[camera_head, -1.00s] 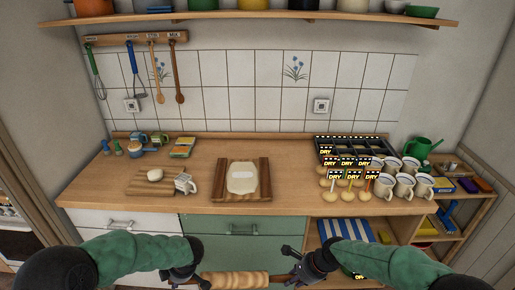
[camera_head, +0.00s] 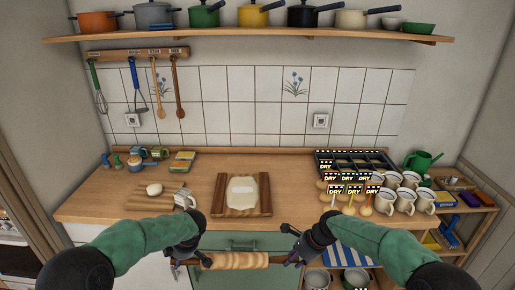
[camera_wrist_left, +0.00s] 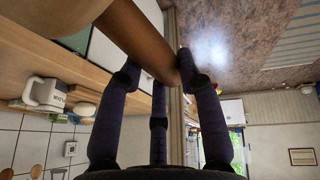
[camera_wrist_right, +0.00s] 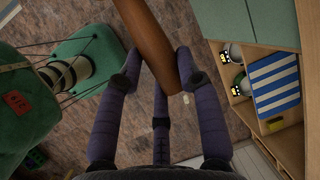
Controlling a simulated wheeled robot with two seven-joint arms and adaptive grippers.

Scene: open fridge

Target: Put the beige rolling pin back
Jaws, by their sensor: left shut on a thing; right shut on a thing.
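The beige rolling pin (camera_head: 236,260) is held level in front of the counter's front edge, at the bottom middle of the head view. My left gripper (camera_head: 192,259) is shut on its left end. My right gripper (camera_head: 291,259) is shut on its right end. In the left wrist view the rolling pin (camera_wrist_left: 148,42) crosses between my fingers (camera_wrist_left: 160,75). In the right wrist view the rolling pin (camera_wrist_right: 150,40) also lies between my fingers (camera_wrist_right: 158,75). A wooden board (camera_head: 264,196) with flattened dough (camera_head: 242,190) lies on the counter behind the pin.
The wooden counter (camera_head: 300,190) has free room right of the board. Several mugs (camera_head: 408,190) and DRY-labelled items (camera_head: 345,189) stand at the right. A small grater-like white item (camera_head: 184,198) and dough ball (camera_head: 154,189) are at the left. Shelves with a striped cloth (camera_head: 348,255) are below.

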